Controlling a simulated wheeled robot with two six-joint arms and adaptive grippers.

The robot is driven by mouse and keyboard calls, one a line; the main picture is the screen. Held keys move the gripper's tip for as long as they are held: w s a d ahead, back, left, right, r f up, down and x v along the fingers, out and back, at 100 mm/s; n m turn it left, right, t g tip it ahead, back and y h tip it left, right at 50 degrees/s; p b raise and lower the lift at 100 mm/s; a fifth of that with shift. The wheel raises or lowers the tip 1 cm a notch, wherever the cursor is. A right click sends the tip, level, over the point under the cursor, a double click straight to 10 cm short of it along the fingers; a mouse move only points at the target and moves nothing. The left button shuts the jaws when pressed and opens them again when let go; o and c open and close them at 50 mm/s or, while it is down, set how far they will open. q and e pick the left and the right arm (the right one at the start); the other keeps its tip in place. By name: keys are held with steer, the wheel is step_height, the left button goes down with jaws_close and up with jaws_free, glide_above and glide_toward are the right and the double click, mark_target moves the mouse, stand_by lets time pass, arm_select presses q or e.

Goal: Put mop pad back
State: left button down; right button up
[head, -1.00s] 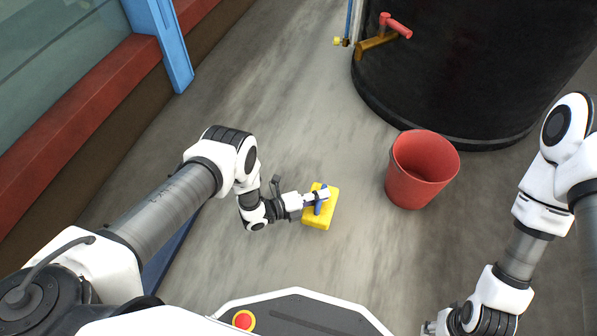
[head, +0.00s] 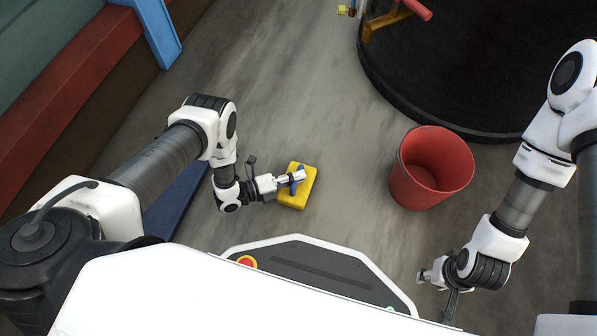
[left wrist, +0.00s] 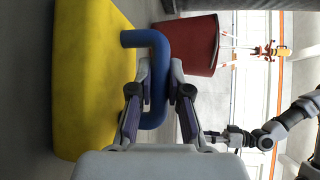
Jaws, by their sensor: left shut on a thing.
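The mop pad is a yellow block (head: 308,190) with a blue handle (head: 293,188), left of the red bucket in the head view. My left gripper (head: 298,177) is shut on the handle. In the left wrist view the yellow pad (left wrist: 85,75) fills the left side, and the bent blue handle (left wrist: 148,38) passes between the two fingers of my left gripper (left wrist: 158,95). I cannot tell whether the pad touches the floor. My right gripper (head: 428,278) is low at the right in the head view, away from the pad; its fingers are too small to judge.
A red bucket (head: 405,185) stands on the floor right of the pad and also shows in the left wrist view (left wrist: 190,45). A large black tank (head: 480,90) with a red-handled tap (head: 415,8) stands behind it. Bare grey floor (head: 300,110) lies between tank and left wall.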

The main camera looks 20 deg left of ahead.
arm_select(q)
steer(key=shift+f, duration=0.15)
steer(key=c, duration=1.1)
jaws_free()
steer(key=shift+s+a+r, duration=0.1)
steer(key=shift+a+r, duration=0.05)
steer(key=shift+r, duration=0.1)
steer(key=p+v, duration=0.4)
steer(key=v, duration=0.7)
steer(key=shift+s+a+p, duration=0.2)
steer(key=shift+a+p, duration=0.05)
steer(key=shift+p, duration=0.1)
